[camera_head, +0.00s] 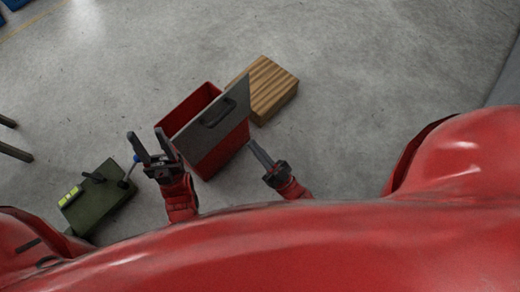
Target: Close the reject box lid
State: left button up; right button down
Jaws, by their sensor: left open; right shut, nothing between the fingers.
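The red reject box (214,156) stands on the floor in the middle of the head view. Its grey lid (226,102) with a dark handle (217,112) stands raised, and part of the red inside shows behind it. My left gripper (147,138) is open and empty, just left of the box, with its fingers pointing up in the picture. My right gripper (255,147) is shut and empty, close to the right side of the box below the lid's right edge. I cannot tell whether either gripper touches the box.
A wooden block or crate (270,83) stands right behind the box. Dark legs (14,150) show at the left edge. The floor (390,70) at the right is clear.

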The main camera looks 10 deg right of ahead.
jog(key=w+a+r+b, duration=0.2)
jog(key=w+a, duration=0.3)
jog(key=w, duration=0.2)
jog(key=shift+w+r, duration=0.15)
jog(key=shift+r, duration=0.2)
jog(key=shift+a+r, duration=0.1)
